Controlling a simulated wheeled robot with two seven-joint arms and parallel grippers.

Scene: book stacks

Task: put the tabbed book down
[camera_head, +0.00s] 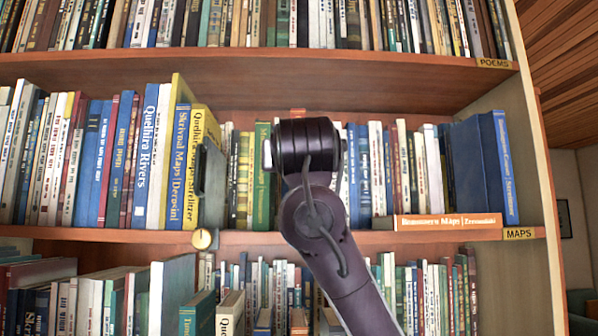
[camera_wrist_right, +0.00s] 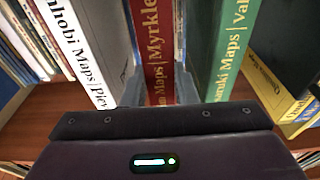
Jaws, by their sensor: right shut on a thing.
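In the right wrist view a red book (camera_wrist_right: 158,45), its spine lettered "Myrkl..." and "Maps", is between the two fingers of my right gripper (camera_wrist_right: 158,92). The gripper is shut on it. A white book (camera_wrist_right: 85,40) is on its left and a green book (camera_wrist_right: 228,45) on its right in that view. In the head view my right arm reaches to the middle shelf, and its wrist hides the fingers and most of the held book. I cannot make out a tab. My left gripper is in neither view.
The middle shelf (camera_head: 120,236), labelled MAPS, is packed with upright books. A dark panel (camera_head: 208,180) stands left of my wrist, beside a yellow book (camera_head: 197,128). An orange book (camera_head: 448,221) lies flat at the front right. Other full shelves are above and below.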

